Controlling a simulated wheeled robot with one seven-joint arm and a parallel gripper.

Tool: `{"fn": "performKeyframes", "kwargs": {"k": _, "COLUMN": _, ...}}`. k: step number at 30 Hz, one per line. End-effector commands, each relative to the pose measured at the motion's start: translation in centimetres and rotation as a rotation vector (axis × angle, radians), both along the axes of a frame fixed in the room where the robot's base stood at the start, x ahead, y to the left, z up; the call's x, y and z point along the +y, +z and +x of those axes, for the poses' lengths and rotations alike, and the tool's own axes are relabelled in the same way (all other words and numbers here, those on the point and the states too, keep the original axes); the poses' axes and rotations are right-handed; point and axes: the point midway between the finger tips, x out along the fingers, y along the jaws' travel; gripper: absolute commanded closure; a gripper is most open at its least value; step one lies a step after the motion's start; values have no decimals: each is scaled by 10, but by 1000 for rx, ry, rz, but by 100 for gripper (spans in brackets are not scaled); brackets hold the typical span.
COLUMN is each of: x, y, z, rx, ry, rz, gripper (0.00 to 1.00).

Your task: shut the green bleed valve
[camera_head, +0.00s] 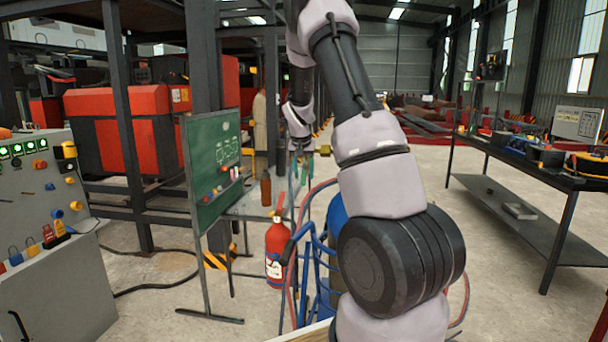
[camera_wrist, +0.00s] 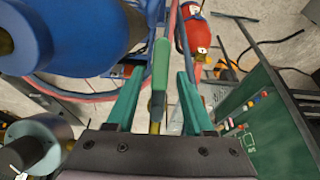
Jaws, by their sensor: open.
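In the wrist view, the green valve handle (camera_wrist: 160,65) is a narrow lever with a brass stem (camera_wrist: 156,108) below it. My gripper (camera_wrist: 160,78) is open, with one teal finger on each side of the handle. Gaps show between the handle and both fingers, so I see no grip on it. In the head view, my gripper (camera_head: 299,167) is small and far off, beyond my arm. Brass fittings (camera_head: 325,150) show just right of it. The handle is hard to tell from the fingers there.
A blue cylinder (camera_wrist: 70,35) is close beside the valve, and a round fitting (camera_wrist: 40,145) lies lower left. A red fire extinguisher (camera_head: 275,252), blue frame and hoses (camera_head: 305,265) stand below. A green chalkboard (camera_head: 215,165) is left, a dark workbench (camera_head: 540,165) right.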

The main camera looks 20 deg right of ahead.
Motion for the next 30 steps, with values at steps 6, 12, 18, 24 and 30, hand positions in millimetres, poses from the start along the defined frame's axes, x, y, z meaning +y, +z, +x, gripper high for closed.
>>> {"fn": "performKeyframes", "kwargs": {"k": 6, "x": -2, "y": -6, "z": 2, "rx": 0, "ry": -2, "rz": 1, "gripper": 48}}
{"fn": "performKeyframes", "kwargs": {"k": 12, "x": -2, "y": -5, "z": 2, "rx": 0, "ry": -1, "rz": 0, "gripper": 67}}
{"fn": "performKeyframes", "kwargs": {"k": 18, "x": -2, "y": -5, "z": 2, "rx": 0, "ry": -1, "rz": 0, "gripper": 100}}
{"fn": "performKeyframes", "kwargs": {"k": 24, "x": -2, "y": -5, "z": 2, "rx": 0, "ry": -1, "rz": 0, "gripper": 100}}
{"fn": "performKeyframes", "kwargs": {"k": 30, "x": -2, "y": -5, "z": 2, "rx": 0, "ry": -1, "rz": 0, "gripper": 100}}
